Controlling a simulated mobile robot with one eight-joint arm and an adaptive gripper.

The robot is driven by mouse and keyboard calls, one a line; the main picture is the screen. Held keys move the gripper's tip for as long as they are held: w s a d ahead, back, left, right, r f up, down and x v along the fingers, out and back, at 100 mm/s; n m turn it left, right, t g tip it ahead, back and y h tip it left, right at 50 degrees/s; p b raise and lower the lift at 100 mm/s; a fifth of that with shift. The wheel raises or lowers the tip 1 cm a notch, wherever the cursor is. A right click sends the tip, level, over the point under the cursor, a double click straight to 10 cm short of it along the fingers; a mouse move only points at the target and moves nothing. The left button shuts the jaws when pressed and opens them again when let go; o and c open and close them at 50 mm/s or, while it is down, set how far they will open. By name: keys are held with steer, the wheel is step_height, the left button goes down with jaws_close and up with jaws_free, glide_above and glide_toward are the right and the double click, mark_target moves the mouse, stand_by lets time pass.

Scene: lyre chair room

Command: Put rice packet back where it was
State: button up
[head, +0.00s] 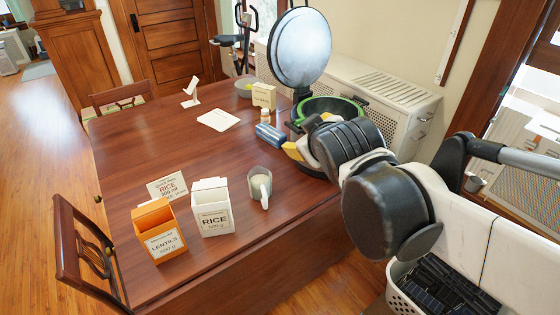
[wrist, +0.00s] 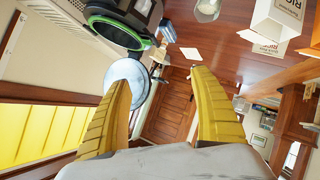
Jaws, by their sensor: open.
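The rice packet (head: 212,208) is a white box with an open top, standing upright on the wooden table (head: 135,170). It stands to the right of an orange lentils packet (head: 160,232). A card reading RICE 300 ml (head: 167,188) is behind them. In the wrist view the rice packet (wrist: 278,20) is at the upper right, beyond my fingers. My gripper (wrist: 160,76) is open, with nothing between its yellow fingers. In the head view it is mostly hidden behind my arm, beside the rice cooker (head: 325,106) and apart from the packet.
A clear jug (head: 260,186) stands right of the rice packet. The cooker's round lid (head: 300,47) is raised. A blue object (head: 270,136), a small bottle (head: 265,116) and a cream box (head: 264,96) are near the cooker. The table's left middle is clear. A chair (head: 85,255) stands at the left.

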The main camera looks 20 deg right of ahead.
steer(key=s+a+f+m+g+y, duration=0.2)
steer(key=s+a+f+m+g, duration=0.2)
steer(key=s+f, duration=0.5)
steer(key=s+a, duration=0.1)
steer(key=s, duration=0.3)
steer(key=shift+a+f+g, duration=0.25)
steer(key=shift+a+g, duration=0.05)
steer(key=shift+g, duration=0.1)
steer(key=shift+d, duration=0.1)
